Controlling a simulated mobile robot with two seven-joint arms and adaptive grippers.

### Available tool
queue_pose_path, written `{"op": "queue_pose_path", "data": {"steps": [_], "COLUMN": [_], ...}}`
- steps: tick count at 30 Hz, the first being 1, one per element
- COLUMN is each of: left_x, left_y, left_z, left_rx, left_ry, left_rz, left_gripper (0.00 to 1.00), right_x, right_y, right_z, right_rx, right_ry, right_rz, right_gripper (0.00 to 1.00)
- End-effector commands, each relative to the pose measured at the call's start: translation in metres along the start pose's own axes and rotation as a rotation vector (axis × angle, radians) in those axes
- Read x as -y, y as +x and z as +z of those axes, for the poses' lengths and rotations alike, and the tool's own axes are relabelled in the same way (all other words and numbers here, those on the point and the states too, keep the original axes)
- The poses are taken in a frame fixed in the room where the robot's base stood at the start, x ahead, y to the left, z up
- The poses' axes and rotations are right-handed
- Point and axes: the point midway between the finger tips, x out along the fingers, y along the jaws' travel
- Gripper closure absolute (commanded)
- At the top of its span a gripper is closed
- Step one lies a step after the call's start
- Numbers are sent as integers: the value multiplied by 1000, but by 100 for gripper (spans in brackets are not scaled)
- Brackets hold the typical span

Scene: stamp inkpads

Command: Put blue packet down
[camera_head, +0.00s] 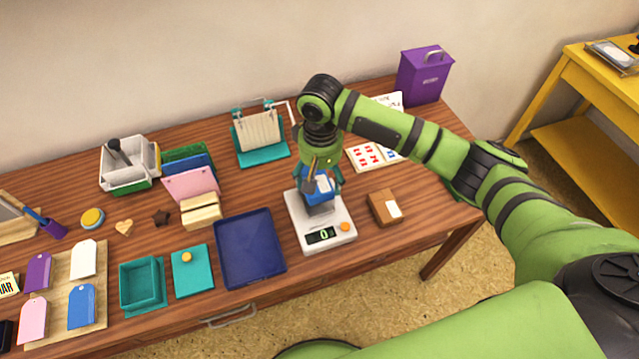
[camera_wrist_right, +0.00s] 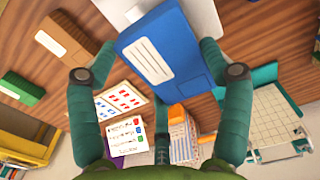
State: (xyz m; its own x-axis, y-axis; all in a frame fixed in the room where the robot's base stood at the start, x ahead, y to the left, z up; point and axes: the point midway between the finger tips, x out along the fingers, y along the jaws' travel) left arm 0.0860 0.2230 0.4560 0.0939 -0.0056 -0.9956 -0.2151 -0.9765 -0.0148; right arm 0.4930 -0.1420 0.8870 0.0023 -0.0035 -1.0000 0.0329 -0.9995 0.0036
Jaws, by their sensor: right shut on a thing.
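The blue packet (camera_head: 318,187) has a white label and is held in my right gripper (camera_head: 320,176), over the white scale (camera_head: 311,243). The scale's display shows 0; whether the packet touches the plate I cannot tell. In the right wrist view the blue packet (camera_wrist_right: 168,50) lies between the green fingers of my right gripper (camera_wrist_right: 160,75), its lined label facing the camera. My left gripper is out of view.
A brown box (camera_head: 384,209) stands close to the right of the scale. A dark blue tray (camera_head: 249,248) lies to its left. A teal-based stand (camera_head: 262,153) is behind. A purple box (camera_head: 424,76) stands at the back right. Cards (camera_head: 366,155) lie behind the scale.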

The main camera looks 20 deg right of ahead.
Motion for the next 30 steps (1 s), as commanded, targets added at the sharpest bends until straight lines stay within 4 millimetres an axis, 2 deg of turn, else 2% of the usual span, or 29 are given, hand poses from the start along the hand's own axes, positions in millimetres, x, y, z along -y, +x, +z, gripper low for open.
{"op": "queue_pose_path", "data": {"steps": [3, 10, 22, 23, 24, 30], "left_x": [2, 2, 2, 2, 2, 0], "left_y": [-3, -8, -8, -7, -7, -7], "left_z": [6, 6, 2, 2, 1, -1], "left_rx": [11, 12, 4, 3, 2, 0], "left_ry": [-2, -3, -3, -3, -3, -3], "left_rz": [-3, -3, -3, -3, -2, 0], "left_gripper": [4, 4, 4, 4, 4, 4], "right_x": [2, 1, 1, 1, 1, 1], "right_y": [10, 39, 45, 44, 44, 44], "right_z": [0, 0, 0, 0, 0, 0], "right_rx": [4, 1, 1, 1, 0, 0], "right_ry": [0, 0, -1, -1, -1, -1], "right_rz": [2, 2, 0, 0, 1, 1], "right_gripper": [55, 55, 55, 9, 0, 0]}}
